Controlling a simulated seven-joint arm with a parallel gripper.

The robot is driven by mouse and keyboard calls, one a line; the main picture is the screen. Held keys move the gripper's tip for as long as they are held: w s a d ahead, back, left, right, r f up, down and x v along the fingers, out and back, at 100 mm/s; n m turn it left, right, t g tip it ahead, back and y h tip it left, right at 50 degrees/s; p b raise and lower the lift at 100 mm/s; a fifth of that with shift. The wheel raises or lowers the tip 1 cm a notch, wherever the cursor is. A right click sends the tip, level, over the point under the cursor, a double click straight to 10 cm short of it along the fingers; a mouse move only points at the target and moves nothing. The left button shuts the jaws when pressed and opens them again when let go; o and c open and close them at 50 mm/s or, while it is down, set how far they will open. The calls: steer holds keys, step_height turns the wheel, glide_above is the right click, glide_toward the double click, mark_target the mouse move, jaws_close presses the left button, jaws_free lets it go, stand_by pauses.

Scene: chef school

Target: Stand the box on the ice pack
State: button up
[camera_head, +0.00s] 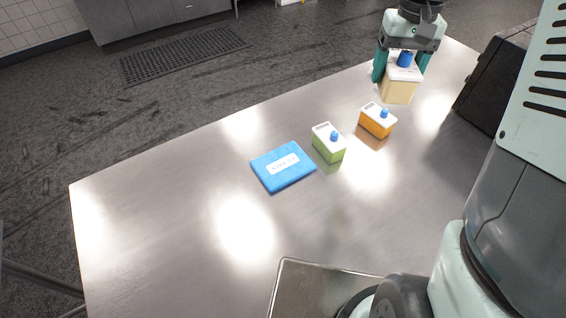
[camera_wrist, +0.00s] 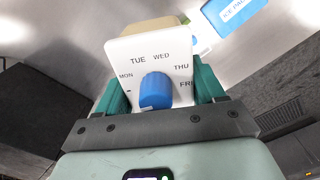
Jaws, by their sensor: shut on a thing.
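A cream box (camera_head: 397,92) with a white top and a blue knob is between the fingers of my gripper (camera_head: 400,76), near the far right end of the table. My gripper is shut on it from above. In the wrist view the box's white top (camera_wrist: 122,60) bears day names around the blue knob, and its cream side shows behind. The box looks upright; whether it touches the table I cannot tell. The blue ice pack (camera_head: 268,174) lies flat on the table, well to the left and nearer; it also shows in the wrist view (camera_wrist: 238,28).
An orange box (camera_head: 374,124) and a green box (camera_head: 328,148), each with a white top and blue knob, stand between my gripper and the ice pack. A dark block (camera_head: 490,85) is at the right. A metal tray (camera_head: 310,290) is at the front. The table's left is clear.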

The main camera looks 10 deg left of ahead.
steer(key=shift+s+a, duration=0.85)
steer(key=shift+a, duration=0.2)
steer(key=w+a+f+n, duration=0.2)
steer(key=a+f+n, duration=0.2)
steer(key=a+f, duration=0.5)
steer(key=n, duration=0.3)
glide_above(296, 157)
step_height(296, 157, down, 14)
steer(key=shift+w+f, duration=0.1)
steer(key=shift+f, duration=2)
steer(key=shift+f, duration=0.15)
steer(key=o, duration=1.4)
